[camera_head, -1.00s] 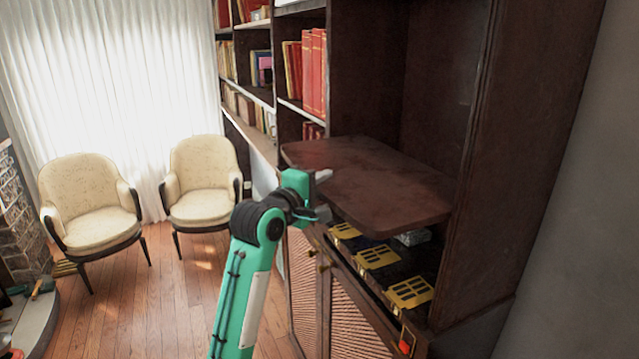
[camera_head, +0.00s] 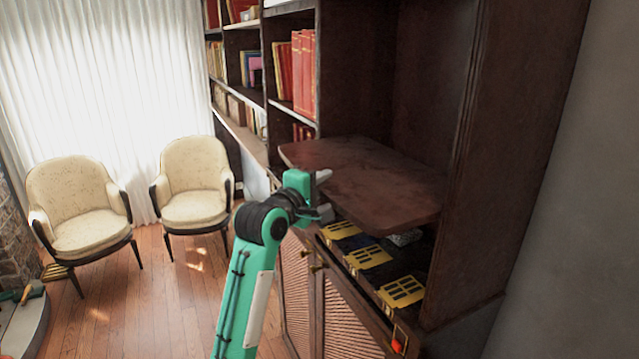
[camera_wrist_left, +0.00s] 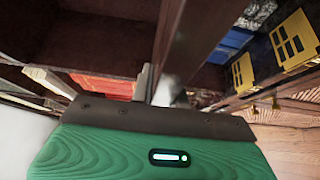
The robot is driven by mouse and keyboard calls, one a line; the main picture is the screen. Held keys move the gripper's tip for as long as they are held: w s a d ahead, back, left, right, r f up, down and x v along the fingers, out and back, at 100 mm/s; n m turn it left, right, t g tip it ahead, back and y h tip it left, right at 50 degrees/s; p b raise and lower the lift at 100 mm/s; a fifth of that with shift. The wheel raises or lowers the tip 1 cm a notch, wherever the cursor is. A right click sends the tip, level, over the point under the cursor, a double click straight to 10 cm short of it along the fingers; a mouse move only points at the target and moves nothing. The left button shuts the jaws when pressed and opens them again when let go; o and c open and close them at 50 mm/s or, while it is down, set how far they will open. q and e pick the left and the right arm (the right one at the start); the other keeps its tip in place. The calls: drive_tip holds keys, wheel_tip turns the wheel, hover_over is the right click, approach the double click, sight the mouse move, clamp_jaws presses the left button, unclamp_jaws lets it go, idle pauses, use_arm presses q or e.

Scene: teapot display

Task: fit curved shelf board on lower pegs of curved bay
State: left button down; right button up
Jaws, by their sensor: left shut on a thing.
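The dark brown curved shelf board (camera_head: 365,178) lies roughly level in the mouth of the tall dark bay (camera_head: 432,95), with its rounded front edge sticking out. My left gripper (camera_head: 321,193) is shut on the board's front left edge. In the left wrist view the board (camera_wrist_left: 196,45) shows nearly edge-on, running up from between the fingers (camera_wrist_left: 162,92). The lower pegs are not visible, and I cannot tell whether the board touches them. My right gripper is not in view.
Below the board, a ledge carries several yellow window-like pieces (camera_head: 368,257) above cabinet doors (camera_head: 345,325). Shelves with red books (camera_head: 304,72) adjoin on the left. Two cream chairs (camera_head: 80,208) (camera_head: 193,185) stand on the wooden floor beyond, with open floor between them and the cabinet.

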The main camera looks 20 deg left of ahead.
sight(340, 193)
use_arm(q)
drive_tip(key=shift+w+d+r, duration=0.15)
drive_tip(key=shift+w+d, duration=1.1)
drive_tip(key=shift+w, duration=0.1)
idle(0.3)
drive_tip(key=shift+w+d, duration=1.4)
drive_tip(key=shift+w, duration=0.25)
drive_tip(key=shift+w+d, duration=1.35)
drive_tip(key=shift+w, duration=0.25)
idle(0.7)
drive_tip(key=c, duration=1.3)
unclamp_jaws()
drive_tip(key=shift+s+f, duration=0.1)
drive_tip(key=shift+f, duration=0.1)
drive_tip(key=shift+s+a+f, duration=0.1)
drive_tip(key=shift+s, duration=0.3)
drive_tip(key=s+b, duration=0.2)
drive_tip(key=s, duration=0.2)
drive_tip(key=s+a+b, duration=0.1)
drive_tip(key=s+b, duration=0.1)
drive_tip(key=s, duration=0.1)
drive_tip(key=s+a+b, duration=0.1)
drive_tip(key=s+b, duration=0.1)
drive_tip(key=s, duration=0.2)
drive_tip(key=shift+s, duration=0.35)
drive_tip(key=shift+s+r, duration=0.3)
drive_tip(key=shift+s, duration=0.3)
drive_tip(key=shift+f, duration=0.1)
